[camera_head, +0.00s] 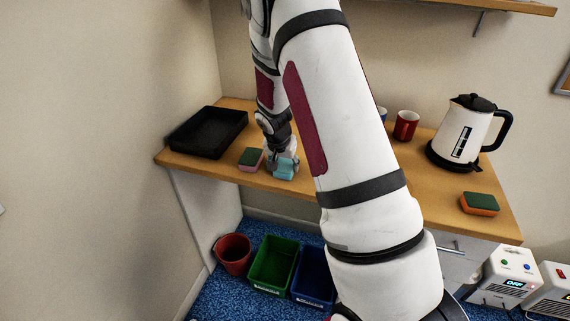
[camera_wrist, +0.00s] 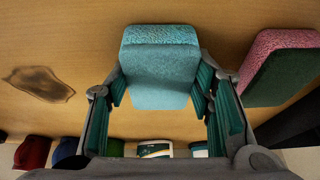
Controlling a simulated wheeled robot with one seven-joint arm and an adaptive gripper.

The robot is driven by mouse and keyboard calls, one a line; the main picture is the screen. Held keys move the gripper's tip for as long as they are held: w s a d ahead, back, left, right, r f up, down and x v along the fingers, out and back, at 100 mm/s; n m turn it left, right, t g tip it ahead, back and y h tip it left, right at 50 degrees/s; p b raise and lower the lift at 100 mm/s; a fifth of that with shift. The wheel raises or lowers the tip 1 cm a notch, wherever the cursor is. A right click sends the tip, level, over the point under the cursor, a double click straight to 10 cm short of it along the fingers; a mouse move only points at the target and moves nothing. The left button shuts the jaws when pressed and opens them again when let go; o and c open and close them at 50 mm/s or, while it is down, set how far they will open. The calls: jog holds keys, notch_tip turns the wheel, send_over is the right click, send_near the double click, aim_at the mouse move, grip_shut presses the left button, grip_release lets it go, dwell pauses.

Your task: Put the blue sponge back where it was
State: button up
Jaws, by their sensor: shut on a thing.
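The blue sponge (camera_head: 285,170) is at the left part of the wooden counter, near its front edge. My gripper (camera_head: 281,154) reaches down from above and is shut on it. In the wrist view the light-blue sponge (camera_wrist: 160,70) sits between the two green-padded fingers of my gripper (camera_wrist: 161,88), with bare wood behind it. I cannot tell whether the sponge touches the counter. A pink and green sponge (camera_head: 250,159) lies just left of it; it also shows at the right of the wrist view (camera_wrist: 283,68).
A black tray (camera_head: 207,132) lies at the counter's (camera_head: 370,185) left end. A red mug (camera_head: 405,125), a kettle (camera_head: 464,132) and an orange and green sponge (camera_head: 480,203) are to the right. Red, green and blue bins (camera_head: 273,264) stand below. A dark stain (camera_wrist: 40,83) marks the wood.

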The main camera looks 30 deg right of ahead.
jog(key=shift+f, duration=0.1)
jog(key=o, duration=1.5)
jog(key=shift+o, duration=0.2)
jog(key=s+a+r+n, duration=0.1)
jog(key=s+a+r, duration=0.35)
jog(key=r, duration=0.35)
jog(key=s+a+r+n+t+y, duration=0.1)
jog(key=s+a+r+n, duration=0.1)
jog(key=s+a+r, duration=0.45)
jog(key=s+a+r+n, duration=0.1)
jog(key=s+r, duration=0.2)
jog(key=r, duration=0.7)
jog(key=s+a+r+n+y, duration=0.1)
jog(key=s+a+r+n, duration=0.1)
jog(key=s, duration=0.6)
jog(key=s+a+r+n+t+y, duration=0.1)
jog(key=s+a+r+n, duration=0.1)
jog(key=s+a+n, duration=0.2)
jog(key=s+a, duration=0.2)
jog(key=s, duration=0.2)
jog(key=shift+a, duration=0.4)
